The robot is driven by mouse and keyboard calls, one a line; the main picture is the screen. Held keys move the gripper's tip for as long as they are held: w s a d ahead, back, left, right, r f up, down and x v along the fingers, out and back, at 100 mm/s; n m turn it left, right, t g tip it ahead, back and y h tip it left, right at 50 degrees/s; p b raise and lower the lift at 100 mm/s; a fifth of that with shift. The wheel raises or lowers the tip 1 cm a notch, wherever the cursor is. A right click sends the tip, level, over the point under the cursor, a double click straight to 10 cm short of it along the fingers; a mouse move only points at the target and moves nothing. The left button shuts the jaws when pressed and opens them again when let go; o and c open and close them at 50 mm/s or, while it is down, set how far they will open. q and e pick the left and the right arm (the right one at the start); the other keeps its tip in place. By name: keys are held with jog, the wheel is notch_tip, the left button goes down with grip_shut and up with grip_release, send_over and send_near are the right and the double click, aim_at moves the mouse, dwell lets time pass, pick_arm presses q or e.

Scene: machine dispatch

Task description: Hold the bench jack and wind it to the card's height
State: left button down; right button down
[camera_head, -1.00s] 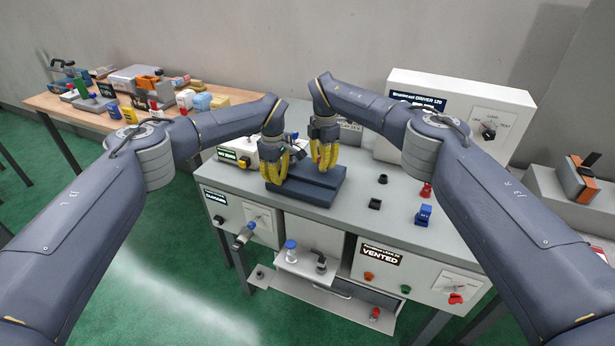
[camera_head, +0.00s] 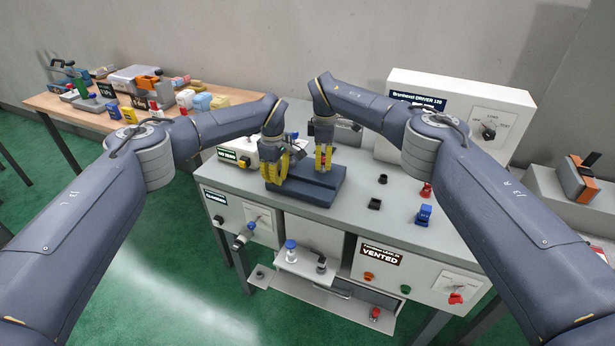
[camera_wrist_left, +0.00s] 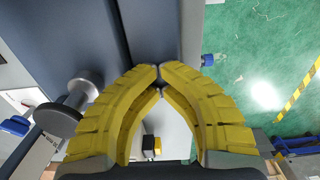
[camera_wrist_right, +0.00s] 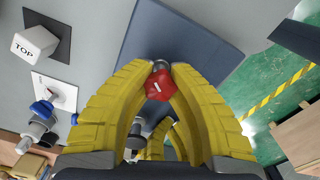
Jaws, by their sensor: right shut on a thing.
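The bench jack (camera_head: 325,192) is a dark blue-grey stepped block on the grey bench. It also shows in the left wrist view (camera_wrist_left: 60,35) and the right wrist view (camera_wrist_right: 190,40). My right gripper (camera_head: 323,168) points down over its far part and is shut on a red knob (camera_wrist_right: 160,85) with a white mark. My left gripper (camera_head: 274,182) is at the jack's left end. In the left wrist view its fingertips (camera_wrist_left: 160,68) meet by the jack's edge, with nothing clearly seen between them. The card cannot be made out.
A grey spool-shaped knob (camera_wrist_left: 70,112) stands near my left fingers. A white box (camera_head: 240,150) is left of the jack. The white driver cabinet (camera_head: 455,110) stands behind right. Small black, red and blue parts (camera_head: 424,215) sit on the bench to the right.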

jog(key=shift+s+a+m, duration=0.1)
jog(key=shift+a+m, duration=0.3)
jog(key=shift+m, duration=0.6)
jog(key=m, duration=0.5)
jog(key=c, duration=1.3)
grip_release()
jog(key=shift+d, duration=0.15)
jog(key=shift+d, duration=0.1)
